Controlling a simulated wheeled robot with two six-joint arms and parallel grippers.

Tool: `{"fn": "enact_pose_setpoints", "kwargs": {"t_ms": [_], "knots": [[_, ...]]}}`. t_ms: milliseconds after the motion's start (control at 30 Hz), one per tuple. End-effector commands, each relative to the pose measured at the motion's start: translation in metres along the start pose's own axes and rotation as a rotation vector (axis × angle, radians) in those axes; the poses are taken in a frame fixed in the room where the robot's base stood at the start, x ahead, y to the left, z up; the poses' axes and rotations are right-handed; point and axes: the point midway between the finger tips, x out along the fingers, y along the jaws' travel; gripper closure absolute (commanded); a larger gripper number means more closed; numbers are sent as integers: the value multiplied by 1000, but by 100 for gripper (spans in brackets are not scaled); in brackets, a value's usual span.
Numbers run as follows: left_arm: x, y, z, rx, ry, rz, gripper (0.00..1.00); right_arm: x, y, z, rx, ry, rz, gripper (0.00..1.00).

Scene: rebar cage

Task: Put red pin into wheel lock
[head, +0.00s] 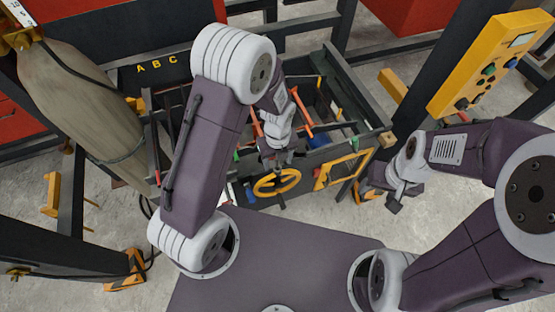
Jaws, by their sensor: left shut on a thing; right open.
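The yellow handwheel (277,183) is on the front of a dark open-topped cart. My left gripper (284,160) points down just above and behind the wheel's upper rim. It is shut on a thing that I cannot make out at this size. The red pin and the lock's hole cannot be told apart from the clutter here. My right gripper (380,196) is open and empty, to the right of the cart's front corner.
The cart's tray (372,140) holds several bars, some orange-red. A yellow frame (343,171) is right of the wheel. A yellow control box (490,62) stands on a post at the upper right. A grey-brown sack (78,105) hangs at left.

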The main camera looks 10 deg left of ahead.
Motion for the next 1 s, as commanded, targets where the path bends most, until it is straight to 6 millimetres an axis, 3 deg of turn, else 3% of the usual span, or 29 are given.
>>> {"fn": "enact_pose_setpoints", "kwargs": {"t_ms": [1000], "knots": [[21,0,0,0,0,0,86,16,0,2,0,0,0,39]]}}
